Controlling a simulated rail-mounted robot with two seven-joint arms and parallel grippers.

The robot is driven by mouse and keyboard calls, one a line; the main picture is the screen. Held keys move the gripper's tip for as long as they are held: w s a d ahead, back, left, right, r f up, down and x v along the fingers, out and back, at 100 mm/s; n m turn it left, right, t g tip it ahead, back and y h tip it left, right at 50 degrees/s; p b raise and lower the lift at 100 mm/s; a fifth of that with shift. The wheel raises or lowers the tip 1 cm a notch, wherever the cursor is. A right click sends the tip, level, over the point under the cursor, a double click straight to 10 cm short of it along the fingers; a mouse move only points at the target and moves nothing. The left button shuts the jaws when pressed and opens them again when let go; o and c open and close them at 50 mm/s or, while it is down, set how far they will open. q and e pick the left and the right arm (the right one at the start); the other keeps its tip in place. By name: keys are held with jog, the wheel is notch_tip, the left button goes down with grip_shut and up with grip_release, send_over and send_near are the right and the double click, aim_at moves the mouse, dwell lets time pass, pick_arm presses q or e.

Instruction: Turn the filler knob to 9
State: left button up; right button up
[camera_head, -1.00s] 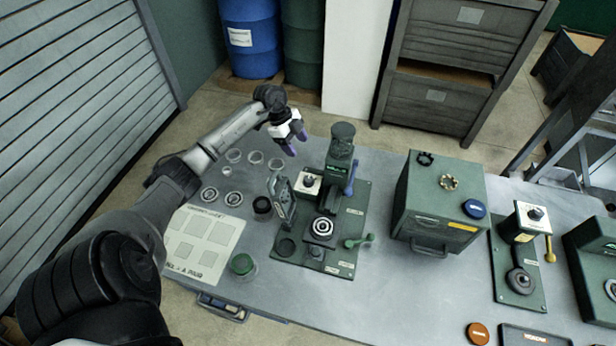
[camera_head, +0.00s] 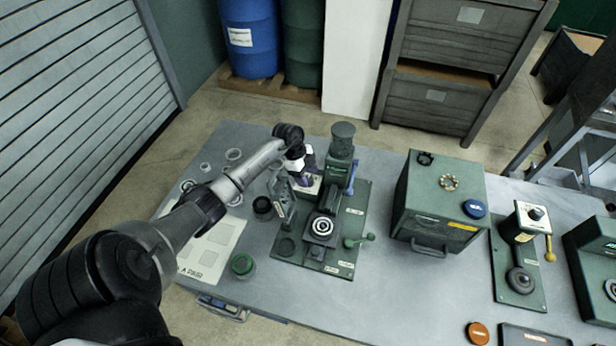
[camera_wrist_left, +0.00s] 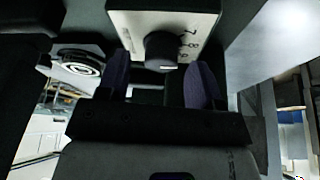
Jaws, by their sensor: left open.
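The filler (camera_head: 341,150) is the green machine on the table, with a white dial plate (camera_head: 313,190) on its left side. In the left wrist view the dial plate (camera_wrist_left: 205,18) carries a dark round knob (camera_wrist_left: 161,50), with the numbers 7, 8 and 9 readable to its right. A short light mark shows on the knob's lower edge. My left gripper (camera_head: 303,172) is at the dial plate and hides the knob in the head view. Its purple fingers (camera_wrist_left: 160,85) are open, one on each side of the knob; I cannot tell whether they touch it.
A hinged gauge-like part (camera_head: 281,196) stands close to the left. A green box (camera_head: 440,205) is further right.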

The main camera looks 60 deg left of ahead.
pick_arm(q)
jog(key=shift+w+d+f, duration=0.1)
jog(key=shift+d+f, duration=0.05)
jog(key=shift+f, duration=0.3)
jog(key=c, duration=0.9)
